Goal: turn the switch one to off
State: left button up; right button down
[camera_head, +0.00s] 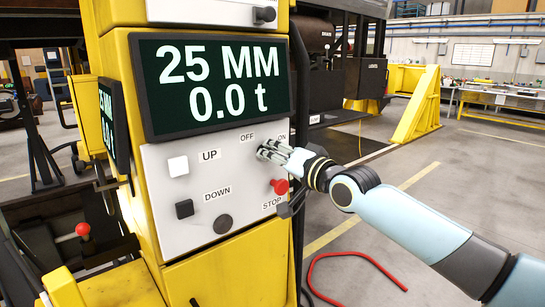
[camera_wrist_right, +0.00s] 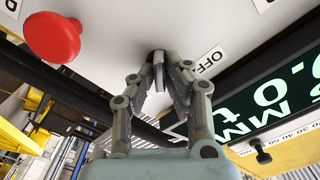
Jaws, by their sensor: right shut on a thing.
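The grey control panel (camera_head: 160,189) is on the front of a yellow column. The switch sits by the OFF label (camera_head: 247,138) and the ON label (camera_head: 282,137). In the head view my right gripper (camera_head: 264,152) covers the switch. In the right wrist view the dark switch knob (camera_wrist_right: 157,54) shows between the fingertips of my right gripper (camera_wrist_right: 158,68), which are shut on it from both sides. My left gripper is not in view.
A red STOP button (camera_head: 280,186) sits just below my right gripper. A white UP button (camera_head: 178,166), a black DOWN button (camera_head: 184,209) and a round black knob (camera_head: 223,224) are farther left. A display (camera_head: 215,83) reading 25 MM and 0.0 t overhangs the panel.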

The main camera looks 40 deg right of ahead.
jog(key=n+b, duration=0.2)
jog(key=n, duration=0.2)
jog(key=shift+f+n, duration=0.1)
jog(key=shift+n, duration=0.2)
jog(key=shift+a+n+b, duration=0.15)
jog(key=shift+n+b, duration=0.7)
jog(key=shift+n, duration=1.15)
jog(key=c, duration=1.4)
grip_release()
jog(key=shift+s, duration=0.15)
jog(key=s, duration=0.7)
jog(key=s+d, duration=0.1)
jog(key=s, duration=0.3)
jog(key=shift+s, duration=0.35)
